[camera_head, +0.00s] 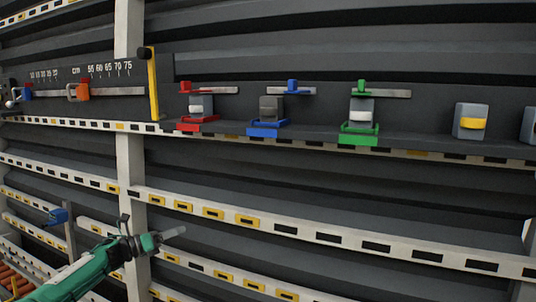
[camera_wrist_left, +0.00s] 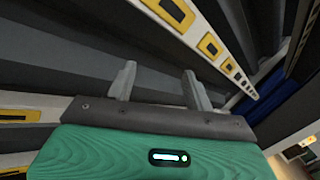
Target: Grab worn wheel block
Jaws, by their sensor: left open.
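Several wheel blocks stand on the upper ledge in the head view. A grey block (camera_head: 201,103) is in a red holder (camera_head: 197,124), and a darker block (camera_head: 270,107) is in a blue holder (camera_head: 268,129). A pale-banded block (camera_head: 362,106) is in a green holder (camera_head: 359,138). I cannot tell which is worn. My left gripper (camera_head: 177,233) is well below the ledge, open and empty; its spread fingers also show in the left wrist view (camera_wrist_left: 160,85). My right gripper is out of view.
A slotted rail (camera_head: 330,238) crosses between my gripper and the ledge. A pale vertical post (camera_head: 131,165) stands beside my gripper.

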